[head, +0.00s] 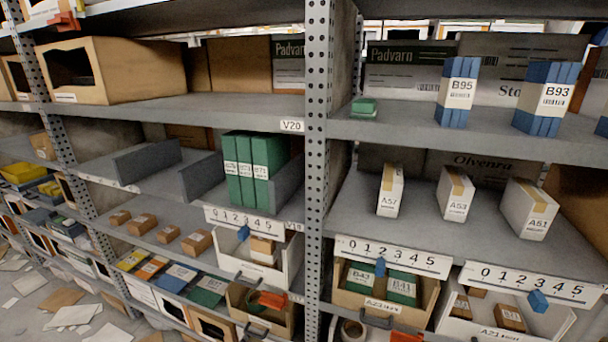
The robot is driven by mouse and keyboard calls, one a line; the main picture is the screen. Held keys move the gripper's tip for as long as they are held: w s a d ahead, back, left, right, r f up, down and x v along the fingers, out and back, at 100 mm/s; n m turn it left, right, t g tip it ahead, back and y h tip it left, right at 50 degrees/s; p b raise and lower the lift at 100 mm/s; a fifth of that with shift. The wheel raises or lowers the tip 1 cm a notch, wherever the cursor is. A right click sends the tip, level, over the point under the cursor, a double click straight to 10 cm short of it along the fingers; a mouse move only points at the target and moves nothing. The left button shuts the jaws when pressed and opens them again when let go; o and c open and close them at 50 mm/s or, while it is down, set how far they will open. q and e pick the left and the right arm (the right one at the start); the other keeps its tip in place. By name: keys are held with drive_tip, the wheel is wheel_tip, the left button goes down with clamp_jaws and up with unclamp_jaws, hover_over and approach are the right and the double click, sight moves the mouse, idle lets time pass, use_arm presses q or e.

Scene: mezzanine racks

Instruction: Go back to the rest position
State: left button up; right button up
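Neither of my grippers shows in the head view, and no part of my arms is visible. The task names no object. In front of me stands a grey metal rack with a perforated upright (318,130) near the middle. Three green binders (246,168) stand upright on the middle shelf left of it. White boxes marked A57 (390,191), A53 (456,194) and A51 (530,209) stand on the shelf to its right.
Blue bundles B95 (457,92) and B93 (546,99) stand on the upper right shelf. Below, open bins (385,297) carry white 0–5 scales (392,256) with blue markers. A cardboard box (110,69) sits upper left. Papers (75,316) litter the floor lower left.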

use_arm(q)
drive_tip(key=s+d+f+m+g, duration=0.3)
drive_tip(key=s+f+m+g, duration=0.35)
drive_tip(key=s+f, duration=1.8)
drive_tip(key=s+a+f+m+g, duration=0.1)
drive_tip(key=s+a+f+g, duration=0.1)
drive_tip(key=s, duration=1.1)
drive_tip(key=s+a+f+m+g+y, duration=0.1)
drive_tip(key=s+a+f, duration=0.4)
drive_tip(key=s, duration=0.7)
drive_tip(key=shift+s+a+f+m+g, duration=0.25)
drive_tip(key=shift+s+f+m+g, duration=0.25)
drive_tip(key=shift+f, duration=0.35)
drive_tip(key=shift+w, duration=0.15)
